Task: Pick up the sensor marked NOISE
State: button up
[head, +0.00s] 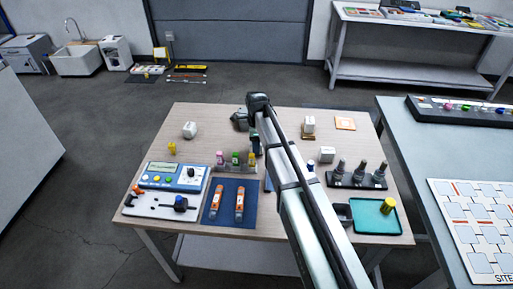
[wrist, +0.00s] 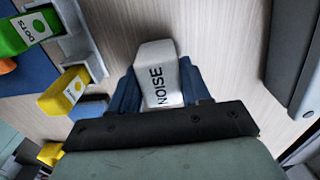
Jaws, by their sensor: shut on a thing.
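The sensor marked NOISE (wrist: 157,62) is a white block with black lettering, in the middle of the wrist view. My gripper (wrist: 158,88) is shut on it, with one blue finger on each side. I cannot tell whether the sensor touches the table or is slightly raised. In the head view my gripper (head: 254,143) is over the middle of the wooden table (head: 285,125), partly hidden by my arm; I cannot make out the held sensor there.
A rack with a green DOTS piece (wrist: 27,32) and a yellow piece (wrist: 65,88) stands close left of my gripper. Other white blocks (head: 190,129) (head: 327,154), a blue mat (head: 229,218), a control box (head: 174,176) and a teal tray (head: 366,217) are on the table.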

jog(key=shift+c, duration=1.2)
jog(key=shift+r, duration=0.15)
